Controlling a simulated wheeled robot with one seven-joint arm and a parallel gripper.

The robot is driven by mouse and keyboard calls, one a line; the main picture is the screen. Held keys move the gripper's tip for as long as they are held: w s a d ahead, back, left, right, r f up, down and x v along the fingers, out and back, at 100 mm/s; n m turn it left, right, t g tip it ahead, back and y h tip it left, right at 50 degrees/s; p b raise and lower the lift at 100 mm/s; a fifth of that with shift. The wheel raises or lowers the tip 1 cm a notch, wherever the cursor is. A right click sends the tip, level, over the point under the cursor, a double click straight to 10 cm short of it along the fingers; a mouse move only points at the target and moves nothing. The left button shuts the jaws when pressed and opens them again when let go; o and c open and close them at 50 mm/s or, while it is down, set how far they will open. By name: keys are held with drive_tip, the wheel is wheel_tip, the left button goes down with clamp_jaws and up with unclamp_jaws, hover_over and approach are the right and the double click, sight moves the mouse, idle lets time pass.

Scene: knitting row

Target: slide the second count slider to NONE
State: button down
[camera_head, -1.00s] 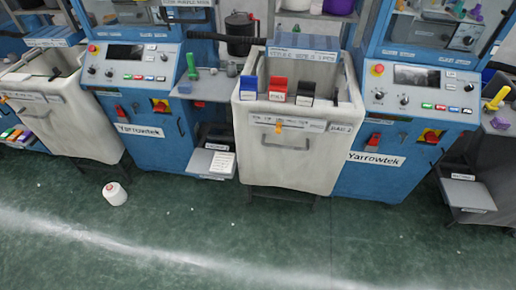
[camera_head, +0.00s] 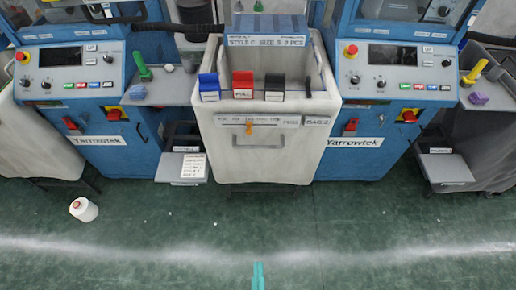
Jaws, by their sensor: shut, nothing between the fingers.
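A pale bin (camera_head: 225,155) stands in the middle between two blue Yarrowtek machines. Its front carries a white strip with small lettering and an orange slider (camera_head: 249,128), left of the strip's middle. The lettering is too small to read, so I cannot tell which mark the slider stands at. A "BAG 2" label sits at the strip's right. What seems to be my gripper (camera_head: 258,269), a teal tip, shows at the bottom edge over the floor. It is shut and empty, well apart from the slider.
Blue (camera_head: 209,87), red (camera_head: 243,85) and black (camera_head: 275,88) blocks sit along the bin's front rim. A grey tray with a paper (camera_head: 194,167) juts out left of the bin. A white cone (camera_head: 84,209) lies on the floor at left. The floor before the bin is clear.

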drive_tip(key=w+f+n, duration=0.3)
drive_tip(key=w+n, duration=0.1)
drive_tip(key=w, duration=0.5)
drive_tip(key=n+t, duration=0.2)
drive_tip(key=n, duration=1)
approach(258, 125)
drive_tip(key=w, duration=0.6)
drive_tip(key=shift+f, duration=0.15)
drive_tip(key=shift+w+d, duration=0.1)
drive_tip(key=shift+w, duration=0.1)
drive_tip(key=shift+s, duration=0.1)
